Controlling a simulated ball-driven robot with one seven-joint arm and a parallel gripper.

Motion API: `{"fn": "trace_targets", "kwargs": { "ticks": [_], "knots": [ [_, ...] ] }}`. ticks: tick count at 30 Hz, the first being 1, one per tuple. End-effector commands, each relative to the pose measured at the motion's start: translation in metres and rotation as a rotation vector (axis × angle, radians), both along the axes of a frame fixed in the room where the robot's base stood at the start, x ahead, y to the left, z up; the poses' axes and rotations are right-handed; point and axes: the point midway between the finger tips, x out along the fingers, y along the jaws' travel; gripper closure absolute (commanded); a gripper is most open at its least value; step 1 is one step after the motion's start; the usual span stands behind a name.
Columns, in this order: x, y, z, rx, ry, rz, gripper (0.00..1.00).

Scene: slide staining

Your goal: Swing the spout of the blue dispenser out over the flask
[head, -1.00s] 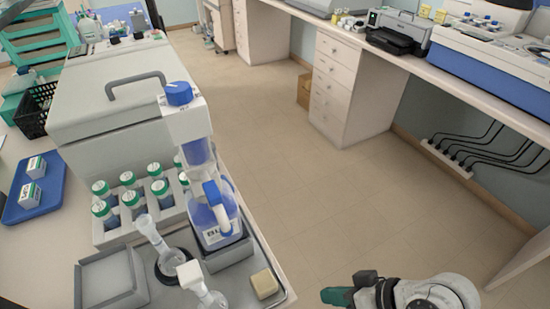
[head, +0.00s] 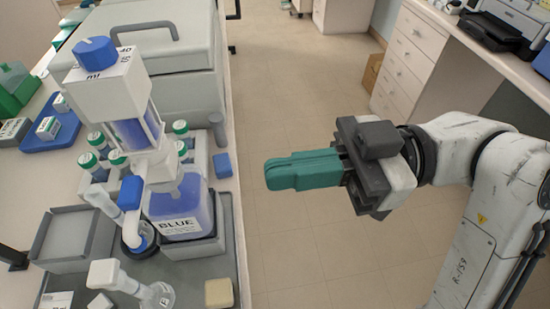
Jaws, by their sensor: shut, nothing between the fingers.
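The blue dispenser has a white pump head with a blue knob (head: 97,52) on a bottle (head: 182,215) of blue liquid labelled BLUE. Its white spout with a blue cap (head: 131,190) reaches out to the bottle's left and turns down.
A second flask with a white stopper (head: 103,272) stands in front. Several green-capped bottles (head: 88,162) stand in a rack behind the dispenser. A grey square tray (head: 68,237), a blue block (head: 222,165) and a beige block (head: 219,293) are nearby. Open floor lies right of the bench.

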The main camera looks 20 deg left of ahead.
Motion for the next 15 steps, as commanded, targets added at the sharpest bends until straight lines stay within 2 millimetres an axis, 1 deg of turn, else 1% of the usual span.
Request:
{"fn": "trace_targets", "kwargs": {
  "ticks": [1,9,15],
  "knots": [
    [-0.006,0.008,0.002,0.001,0.001,0.004,1.0],
    [-0.033,0.054,0.002,-0.001,0.002,0.003,1.0],
    [-0.051,0.083,0.003,0.0,0.002,0.001,1.0]
  ]
}}
